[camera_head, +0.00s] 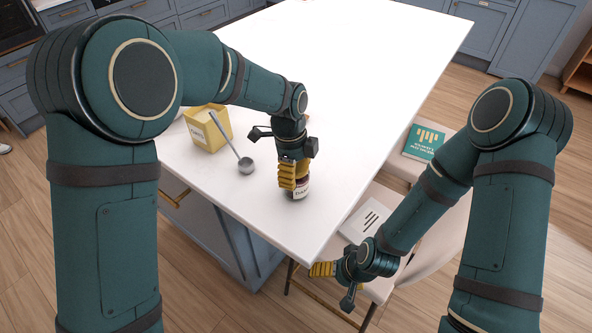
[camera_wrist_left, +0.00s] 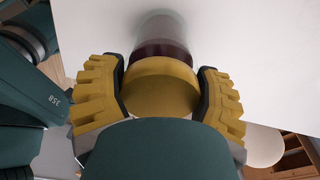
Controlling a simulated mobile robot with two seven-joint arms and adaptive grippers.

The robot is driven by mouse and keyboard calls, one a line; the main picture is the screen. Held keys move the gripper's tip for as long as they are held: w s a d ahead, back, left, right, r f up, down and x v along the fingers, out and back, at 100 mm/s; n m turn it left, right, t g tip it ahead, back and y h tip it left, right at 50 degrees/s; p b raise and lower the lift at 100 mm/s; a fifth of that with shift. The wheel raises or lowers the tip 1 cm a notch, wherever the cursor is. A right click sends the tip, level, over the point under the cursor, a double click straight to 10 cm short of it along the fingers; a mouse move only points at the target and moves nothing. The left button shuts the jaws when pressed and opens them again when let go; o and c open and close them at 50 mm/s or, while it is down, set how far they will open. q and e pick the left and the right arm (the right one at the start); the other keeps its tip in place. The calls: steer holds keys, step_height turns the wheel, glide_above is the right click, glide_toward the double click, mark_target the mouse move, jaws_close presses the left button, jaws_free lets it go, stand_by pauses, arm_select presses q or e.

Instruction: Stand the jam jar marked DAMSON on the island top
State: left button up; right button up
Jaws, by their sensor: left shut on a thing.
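The jam jar (camera_head: 299,193) has a white label reading "DA…", with the rest hidden, and dark contents. In the left wrist view the jar (camera_wrist_left: 163,50) shows dark purple behind a yellow lid (camera_wrist_left: 160,90). My left gripper (camera_head: 293,175) points down over it. Its yellow fingers sit on both sides of the lid in the left wrist view (camera_wrist_left: 160,78), shut on it. The jar is upright at the near edge of the white island top (camera_head: 340,80), on it or very close above it. My right gripper (camera_head: 322,269) is low, beyond the island's edge; its opening is unclear.
A yellow labelled box (camera_head: 207,130) and a grey ladle-like scoop (camera_head: 246,165) are left of the jar on the island. A teal book (camera_head: 424,142) and a white book (camera_head: 364,219) lie on pale seats along the right side. The island's far part is clear.

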arm_select(q)
steer(key=o, duration=1.3)
steer(key=shift+f, duration=0.1)
steer(key=r, duration=0.4)
steer(key=r+p, duration=0.1)
steer(key=r, duration=0.3)
steer(key=a+r+p, duration=0.1)
steer(key=r, duration=0.3)
steer(key=shift+w+a+r, duration=0.1)
steer(key=shift+w, duration=0.25)
steer(key=shift+s, duration=0.1)
